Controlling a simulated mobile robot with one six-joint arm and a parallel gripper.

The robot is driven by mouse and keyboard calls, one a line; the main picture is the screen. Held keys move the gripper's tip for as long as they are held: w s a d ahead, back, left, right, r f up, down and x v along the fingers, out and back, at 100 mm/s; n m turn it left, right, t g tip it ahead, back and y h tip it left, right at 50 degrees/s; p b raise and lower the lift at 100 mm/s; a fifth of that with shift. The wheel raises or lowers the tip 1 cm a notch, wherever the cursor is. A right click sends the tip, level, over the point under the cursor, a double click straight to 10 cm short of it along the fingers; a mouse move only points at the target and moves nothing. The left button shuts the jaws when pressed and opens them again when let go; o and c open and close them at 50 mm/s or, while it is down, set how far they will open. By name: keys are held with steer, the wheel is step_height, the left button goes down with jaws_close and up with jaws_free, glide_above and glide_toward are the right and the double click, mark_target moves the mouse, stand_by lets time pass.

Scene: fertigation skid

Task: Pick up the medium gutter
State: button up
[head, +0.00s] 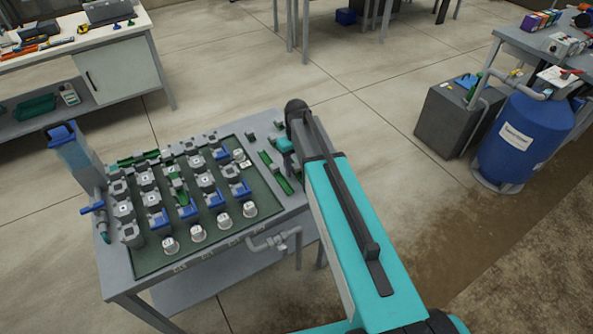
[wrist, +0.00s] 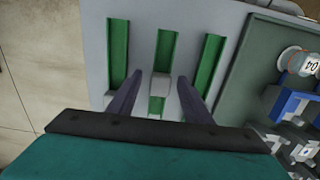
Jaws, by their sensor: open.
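Several green gutters lie on the grey bench top. In the wrist view, a long green gutter (wrist: 117,50) is at the left, another green gutter (wrist: 165,50) is in the middle, and a third (wrist: 211,60) is at the right. I cannot tell for certain which one is the medium gutter. My gripper (wrist: 157,82) is open, its two dark fingers either side of a small grey block (wrist: 160,86) in line with the middle gutter. I cannot tell the height gap. In the head view my arm hides the fingertips.
A dark green panel (head: 141,258) with several grey fittings, blue valves and white knobs fills the bench left of the gutters. A blue container (head: 73,150) stands at its left corner. A blue tank (head: 522,142) and grey box (head: 457,118) stand at the right. Open floor lies around the bench.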

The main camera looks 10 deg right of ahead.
mark_target(296, 165)
jaws_close()
stand_by(0.3)
steer(key=shift+r, duration=0.2)
steer(key=shift+r+b, duration=0.75)
steer(key=shift+r, duration=0.75)
steer(key=s+a+b, duration=0.1)
steer(key=s, duration=0.3)
steer(key=s+a+b, duration=0.1)
steer(key=s, duration=0.3)
steer(key=s+a+r+b, duration=0.1)
steer(key=s+a, duration=0.1)
steer(key=s, duration=0.3)
steer(key=shift+s+r, duration=0.1)
steer(key=shift+b, duration=0.7)
steer(key=shift+s+a+b, duration=0.2)
steer(key=shift+s+b, duration=0.15)
steer(key=shift+b, duration=0.9)
steer(key=shift+s+a+b, duration=0.15)
steer(key=shift+s+b, duration=0.4)
steer(key=shift+b, duration=0.6)
